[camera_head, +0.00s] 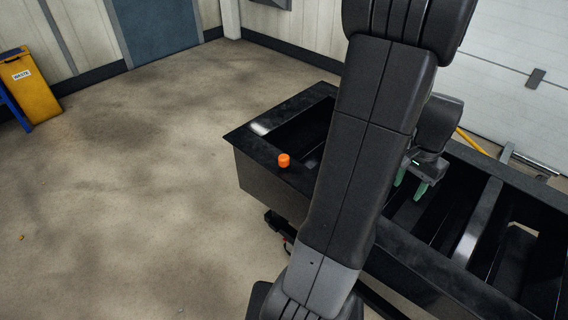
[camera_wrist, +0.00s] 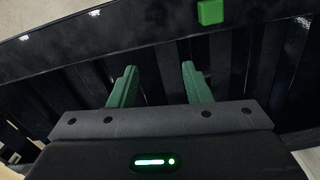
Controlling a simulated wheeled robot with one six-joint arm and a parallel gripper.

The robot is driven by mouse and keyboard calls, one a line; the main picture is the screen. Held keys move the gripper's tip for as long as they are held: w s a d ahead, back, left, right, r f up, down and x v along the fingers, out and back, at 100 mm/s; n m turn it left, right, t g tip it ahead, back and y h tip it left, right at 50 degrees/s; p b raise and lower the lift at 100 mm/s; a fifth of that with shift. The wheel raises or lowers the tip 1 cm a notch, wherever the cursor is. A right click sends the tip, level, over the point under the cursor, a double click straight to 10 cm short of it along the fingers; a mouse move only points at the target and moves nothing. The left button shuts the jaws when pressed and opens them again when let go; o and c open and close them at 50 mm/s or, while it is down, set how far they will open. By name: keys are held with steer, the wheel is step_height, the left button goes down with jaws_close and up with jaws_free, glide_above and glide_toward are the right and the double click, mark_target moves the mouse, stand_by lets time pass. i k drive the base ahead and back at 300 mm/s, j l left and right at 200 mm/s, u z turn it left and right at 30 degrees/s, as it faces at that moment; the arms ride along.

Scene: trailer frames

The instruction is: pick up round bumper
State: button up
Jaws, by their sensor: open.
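A small round orange bumper (camera_head: 284,160) stands on the left part of the black trailer frame's (camera_head: 262,186) near rim in the head view. It is not visible in the wrist view. My gripper (camera_head: 410,184) is over the trailer frame, to the right of the bumper and well apart from it, with my arm between them in the picture. In the wrist view my gripper (camera_wrist: 159,72) shows two green fingers spread apart with nothing between them.
A green block (camera_wrist: 210,12) sits on the frame's dark rim in the wrist view; I cannot find it in the head view. The frame has open gaps between crossbars. A yellow waste bin (camera_head: 30,88) stands far left. The floor left of the frame is mostly clear.

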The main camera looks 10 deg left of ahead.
mark_target(283, 159)
steer(key=u, duration=1.1)
steer(key=i+l+u, duration=0.3)
steer(key=l+u, duration=0.3)
steer(key=i+l, duration=0.05)
